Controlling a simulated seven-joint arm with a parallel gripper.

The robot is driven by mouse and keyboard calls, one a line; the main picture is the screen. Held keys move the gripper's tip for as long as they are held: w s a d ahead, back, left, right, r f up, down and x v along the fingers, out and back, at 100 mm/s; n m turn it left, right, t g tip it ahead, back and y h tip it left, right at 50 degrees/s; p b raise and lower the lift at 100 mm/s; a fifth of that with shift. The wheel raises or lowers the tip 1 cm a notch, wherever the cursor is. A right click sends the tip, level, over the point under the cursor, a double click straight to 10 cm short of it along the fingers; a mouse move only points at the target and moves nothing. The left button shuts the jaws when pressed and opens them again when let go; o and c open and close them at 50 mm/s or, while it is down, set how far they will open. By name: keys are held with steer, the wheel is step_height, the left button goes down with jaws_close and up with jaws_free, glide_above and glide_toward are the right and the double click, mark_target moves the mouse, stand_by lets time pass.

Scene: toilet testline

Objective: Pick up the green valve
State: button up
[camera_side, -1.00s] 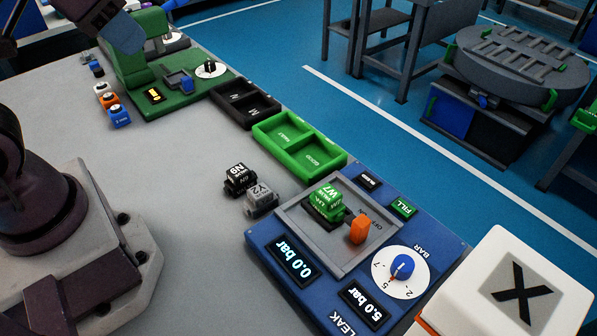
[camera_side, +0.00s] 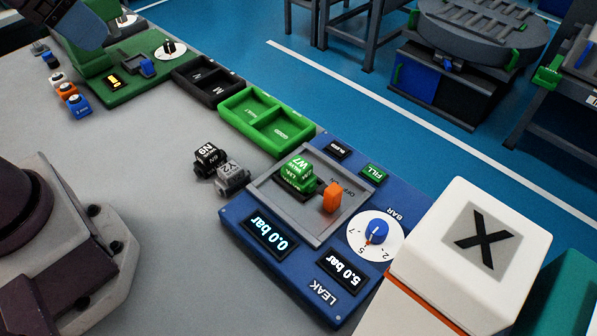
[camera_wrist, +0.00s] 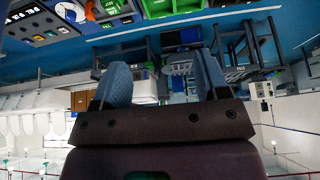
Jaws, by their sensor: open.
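The green valve (camera_side: 296,172), a small block marked W7, sits in the grey recess of the blue leak-test panel (camera_side: 240,226) in the side view. An orange lever (camera_side: 332,197) stands just right of it. My gripper (camera_wrist: 163,82) shows in the wrist view with its two blue-grey fingers wide apart and nothing between them. In the side view only a blue-grey part of it shows at the top left, far from the valve and above the green station.
A black block (camera_side: 208,158) and a grey block (camera_side: 232,178) stand left of the panel. A green two-part tray (camera_side: 232,106) and a black tray (camera_side: 190,72) lie behind. A white box marked X (camera_side: 450,270) stands at right. The grey table is clear at centre left.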

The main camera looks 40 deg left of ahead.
steer(key=w+d+f+g, duration=0.3)
steer(key=w+d+f, duration=0.2)
steer(key=w, duration=0.1)
steer(key=n+g, duration=0.2)
steer(key=n, duration=1.6)
glide_above(299, 164)
step_height(299, 164, down, 12)
steer(key=f, duration=0.7)
steer(key=shift+s, duration=0.25)
steer(key=shift+w+f, duration=0.15)
steer(key=shift+f, duration=1.2)
steer(key=shift+w+f, duration=0.1)
steer(key=shift+f, duration=1.2)
steer(key=c, duration=1.2)
steer(key=shift+o, duration=0.2)
steer(key=shift+r, duration=0.15)
